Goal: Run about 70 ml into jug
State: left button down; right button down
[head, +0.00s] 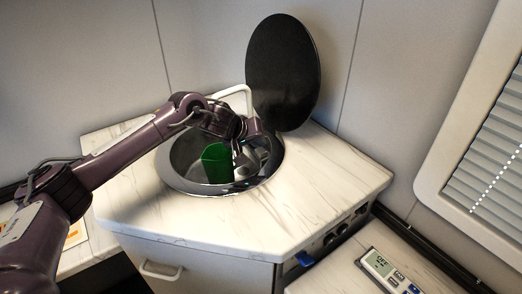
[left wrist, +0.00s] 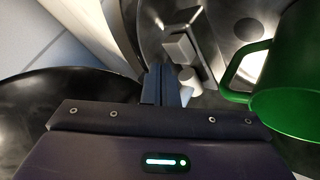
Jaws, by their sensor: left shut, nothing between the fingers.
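A green jug (head: 217,163) stands inside the round metal sink (head: 190,184); its handle and part of its wall show at the right of the left wrist view (left wrist: 290,100). A white tap (head: 238,90) arches at the back of the sink, partly hidden by my arm. My left gripper (head: 238,150) is over the sink, close to the jug, shut and empty. In the left wrist view its fingers (left wrist: 161,85) are together, apart from the jug. A grey block-shaped fitting (left wrist: 180,45) shows beyond the fingertips. The water level in the jug cannot be seen. My right gripper is not in view.
A round black lid (head: 284,72) stands raised behind the sink. The marble-look counter (head: 325,170) is clear around it. A blinded window (head: 495,150) is on the right wall.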

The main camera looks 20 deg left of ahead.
aim_at(259, 152)
pick_arm(q)
jog(key=shift+f+p, duration=0.35)
jog(key=shift+f, duration=0.65)
dwell(1.3)
jog(key=shift+r, duration=0.1)
dwell(2.0)
jog(key=shift+r+p, duration=0.9)
jog(key=shift+p, duration=0.4)
jog(key=shift+r, duration=0.1)
notch_tip(259, 152, up, 5)
jog(key=p, duration=0.6)
